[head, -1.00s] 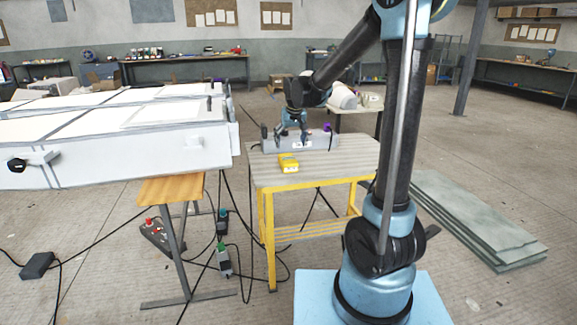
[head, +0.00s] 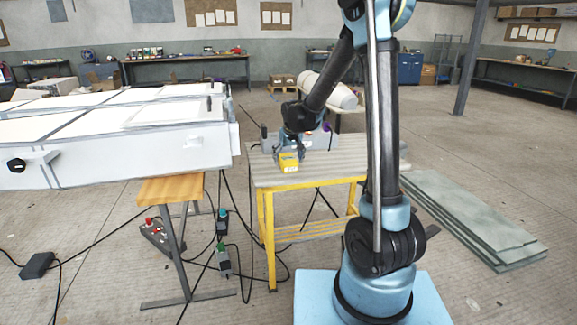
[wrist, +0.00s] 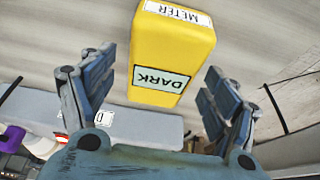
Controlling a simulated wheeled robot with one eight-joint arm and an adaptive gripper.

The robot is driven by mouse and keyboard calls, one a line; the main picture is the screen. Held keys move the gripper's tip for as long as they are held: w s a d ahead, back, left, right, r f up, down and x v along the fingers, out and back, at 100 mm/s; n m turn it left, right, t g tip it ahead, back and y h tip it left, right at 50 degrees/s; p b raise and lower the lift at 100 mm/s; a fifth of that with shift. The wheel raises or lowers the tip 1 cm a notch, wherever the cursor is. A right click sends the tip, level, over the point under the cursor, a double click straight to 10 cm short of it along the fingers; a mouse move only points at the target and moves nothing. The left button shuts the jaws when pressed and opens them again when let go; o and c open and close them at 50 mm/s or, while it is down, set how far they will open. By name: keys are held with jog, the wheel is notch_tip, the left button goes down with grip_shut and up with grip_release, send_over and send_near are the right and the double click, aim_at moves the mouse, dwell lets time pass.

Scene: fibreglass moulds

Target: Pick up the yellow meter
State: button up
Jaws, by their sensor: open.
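The yellow meter (head: 288,163) lies on the grey slatted top of the yellow-legged table in the head view. In the wrist view the meter (wrist: 172,50) shows a white METER label and a display reading DARK, both upside down. My gripper (head: 293,152) is just above and behind the meter in the head view. In the wrist view my gripper (wrist: 160,95) is open, with one finger on each side of the meter's lower end and gaps between. Its grip is empty.
The table (head: 325,168) also carries a long grey box (head: 268,144) behind the meter, with a purple item (head: 327,128) at its right end. A white mould (head: 110,150) stands to the left. The table's front right top is clear.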

jog(key=shift+x, duration=0.8)
jog(key=shift+c, duration=0.6)
jog(key=c, duration=1.1)
